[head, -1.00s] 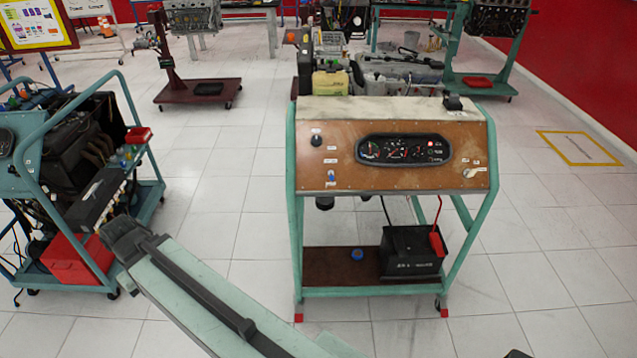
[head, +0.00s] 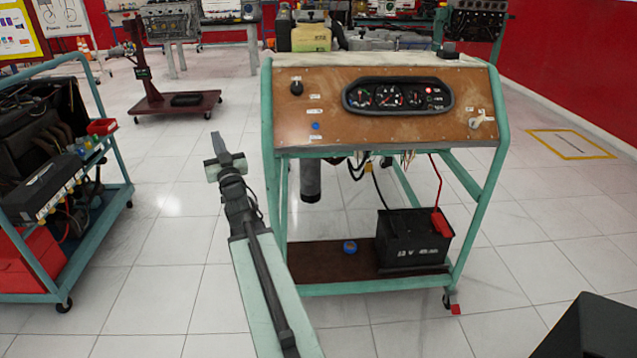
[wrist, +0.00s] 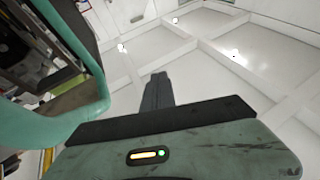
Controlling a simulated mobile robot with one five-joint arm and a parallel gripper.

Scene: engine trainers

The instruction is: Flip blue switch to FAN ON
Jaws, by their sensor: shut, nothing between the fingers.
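The blue switch (head: 315,126) is a small blue spot on the left part of the brown instrument panel (head: 365,128), below a black knob (head: 296,87). Its lever position is too small to tell. The labels around it are unreadable. My gripper (head: 216,138) is shut and empty, pointing up, left of the panel and apart from it. In the wrist view my gripper (wrist: 157,82) shows its closed fingers before pale floor or wall surfaces. The blue switch does not show in the wrist view.
The panel stands on a teal wheeled frame (head: 268,150) with a black battery (head: 412,238) on its lower shelf. A teal cart (head: 125,165) with engine parts stands at the left. Tiled floor (head: 180,215) between them is clear.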

